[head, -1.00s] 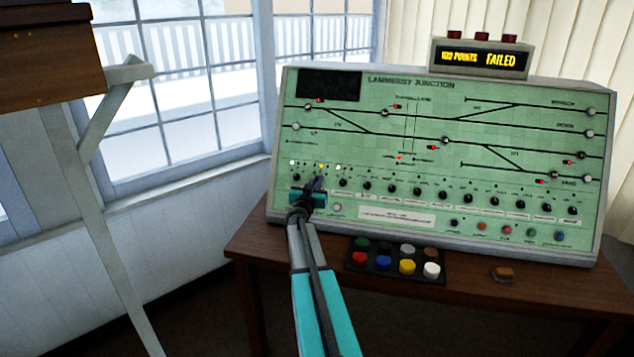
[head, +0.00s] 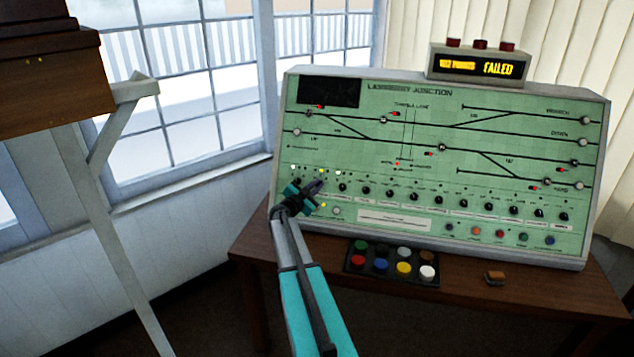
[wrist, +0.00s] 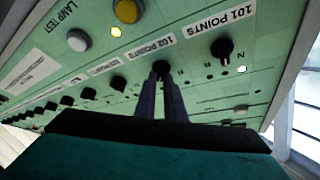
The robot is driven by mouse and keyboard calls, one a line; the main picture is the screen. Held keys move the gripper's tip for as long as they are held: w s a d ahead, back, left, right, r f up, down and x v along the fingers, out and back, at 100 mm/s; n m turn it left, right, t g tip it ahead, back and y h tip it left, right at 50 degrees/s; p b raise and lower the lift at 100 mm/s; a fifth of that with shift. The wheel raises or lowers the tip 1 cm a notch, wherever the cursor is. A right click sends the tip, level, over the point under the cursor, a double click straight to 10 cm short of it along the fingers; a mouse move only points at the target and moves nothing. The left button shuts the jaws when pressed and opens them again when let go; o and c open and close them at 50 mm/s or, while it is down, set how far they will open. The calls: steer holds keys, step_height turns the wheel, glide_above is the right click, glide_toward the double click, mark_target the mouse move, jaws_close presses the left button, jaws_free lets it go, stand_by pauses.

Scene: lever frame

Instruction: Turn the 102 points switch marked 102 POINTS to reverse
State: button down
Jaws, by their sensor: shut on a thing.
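The 102 points switch (wrist: 160,67) is a small black knob on the green panel, beside its white label 102 POINTS (wrist: 152,48) in the wrist view. My gripper (wrist: 163,76) is shut on this knob, with the fingers on either side of it. In the head view my gripper (head: 317,186) reaches the lower left of the panel and is tilted. The fingers cover most of the knob, so I cannot tell which way it points. The 101 POINTS knob (wrist: 222,47) is beside it, free of the gripper.
The panel (head: 400,215) stands on a brown desk (head: 250,250). More black knobs run along the row to the right in the head view. A display (head: 478,67) on top ends in FAILED. A block of coloured buttons (head: 393,263) lies in front. A yellow button (wrist: 128,10) is near the gripper.

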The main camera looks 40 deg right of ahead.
steer(key=shift+r+m+g+p, duration=0.1)
steer(key=shift+m+g+p, duration=0.5)
steer(key=shift+m, duration=0.7)
steer(key=c, duration=1.8)
jaws_free()
steer(key=shift+d, duration=0.1)
steer(key=shift+c, duration=0.2)
steer(key=b+v, duration=0.3)
steer(key=v, duration=1)
steer(key=shift+a+r+b, duration=0.2)
steer(key=shift+a+b, duration=0.2)
steer(key=shift+s, duration=0.1)
